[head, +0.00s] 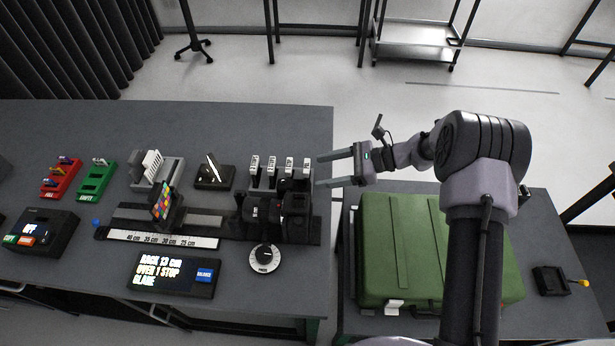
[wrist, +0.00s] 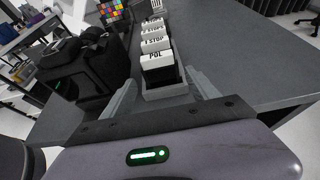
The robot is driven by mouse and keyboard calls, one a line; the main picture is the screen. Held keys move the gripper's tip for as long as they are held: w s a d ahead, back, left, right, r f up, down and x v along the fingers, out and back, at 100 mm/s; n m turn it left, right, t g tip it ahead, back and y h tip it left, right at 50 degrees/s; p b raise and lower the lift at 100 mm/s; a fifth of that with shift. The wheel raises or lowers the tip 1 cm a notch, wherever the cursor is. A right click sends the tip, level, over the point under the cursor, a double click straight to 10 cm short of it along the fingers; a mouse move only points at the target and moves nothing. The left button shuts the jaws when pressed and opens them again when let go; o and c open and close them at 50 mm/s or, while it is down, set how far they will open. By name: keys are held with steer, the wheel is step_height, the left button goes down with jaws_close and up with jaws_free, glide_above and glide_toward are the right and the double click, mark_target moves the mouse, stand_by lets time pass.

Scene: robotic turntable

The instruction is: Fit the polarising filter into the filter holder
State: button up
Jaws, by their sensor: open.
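The polarising filter, a dark plate with a white tab marked POL (wrist: 158,60), stands in the near end of a grey rack (wrist: 167,94) in the wrist view. In the head view its tab (head: 306,165) is the rightmost of the row. My gripper (head: 320,171) is open and empty, just right of the rack. In the wrist view, my fingers (wrist: 162,78) point along the rack, one on each side of its near end; I cannot tell their height relative to the filter. I cannot tell for sure which part is the filter holder; a black camera-like unit (head: 296,217) stands beside the rack.
A colour chart (head: 163,202) stands on a rail behind a distance scale (head: 165,239). A dial (head: 264,258) and a text display (head: 175,273) lie in front. Red (head: 62,178) and green (head: 95,182) trays sit at left. A green case (head: 385,250) is below my arm.

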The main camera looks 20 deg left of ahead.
mark_target(307, 174)
steer(key=b+x, duration=0.2)
steer(key=x, duration=0.4)
steer(key=shift+w, duration=0.1)
steer(key=shift+d+r, duration=0.1)
steer(key=shift+d, duration=0.05)
steer(key=shift+c, duration=0.2)
